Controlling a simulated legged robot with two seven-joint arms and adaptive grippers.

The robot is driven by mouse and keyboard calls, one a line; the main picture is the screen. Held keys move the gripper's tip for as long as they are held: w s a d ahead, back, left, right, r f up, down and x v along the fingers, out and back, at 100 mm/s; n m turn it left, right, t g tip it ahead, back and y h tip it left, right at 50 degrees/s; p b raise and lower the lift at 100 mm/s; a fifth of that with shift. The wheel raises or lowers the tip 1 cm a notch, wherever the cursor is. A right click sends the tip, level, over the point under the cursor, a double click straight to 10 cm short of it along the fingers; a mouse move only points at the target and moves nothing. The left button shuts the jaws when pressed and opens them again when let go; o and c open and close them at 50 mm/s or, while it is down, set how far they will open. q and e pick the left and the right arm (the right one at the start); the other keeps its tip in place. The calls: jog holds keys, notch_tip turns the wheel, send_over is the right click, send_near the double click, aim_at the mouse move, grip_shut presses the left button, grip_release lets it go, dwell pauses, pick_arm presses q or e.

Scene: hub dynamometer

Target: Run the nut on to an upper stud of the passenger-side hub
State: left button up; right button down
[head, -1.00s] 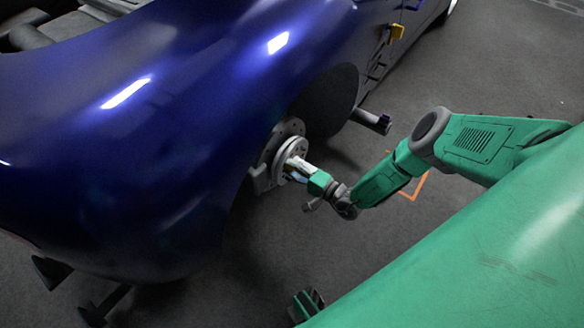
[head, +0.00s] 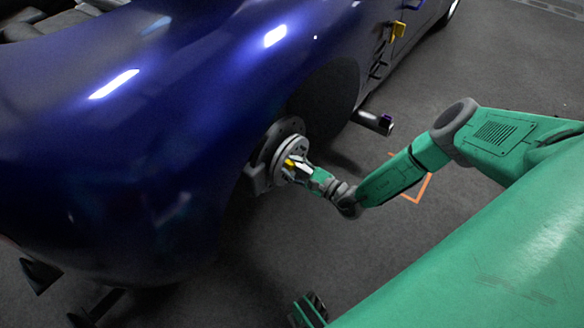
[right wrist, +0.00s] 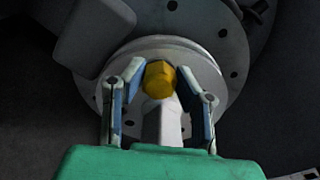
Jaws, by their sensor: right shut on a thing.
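The hub (head: 266,154) sits in the open wheel arch of the blue car, a pale round flange in front of a darker plate. In the right wrist view its flange (right wrist: 212,76) fills the middle, with small dark holes around it. The nut is a yellow hex piece (right wrist: 159,79) in front of the flange. It shows as a small yellow patch in the head view (head: 289,163). My right gripper (head: 297,170) is shut on the nut, close against the hub face. I cannot make out a stud or whether the nut touches one.
The blue car body (head: 150,150) fills the left, above and beside the hub. A dark cylinder (head: 373,121) with a shiny end sticks out beyond the wheel arch. An orange corner mark (head: 424,187) lies on the grey floor. The floor around my right arm is clear.

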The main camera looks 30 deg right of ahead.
jog(key=c, duration=1.5)
grip_release()
jog(key=shift+s+a+f, duration=0.15)
jog(key=shift+s+f, duration=0.05)
jog(key=shift+f, duration=0.15)
jog(key=shift+o, duration=0.2)
jog(key=shift+w, duration=0.1)
jog(key=shift+r, duration=0.1)
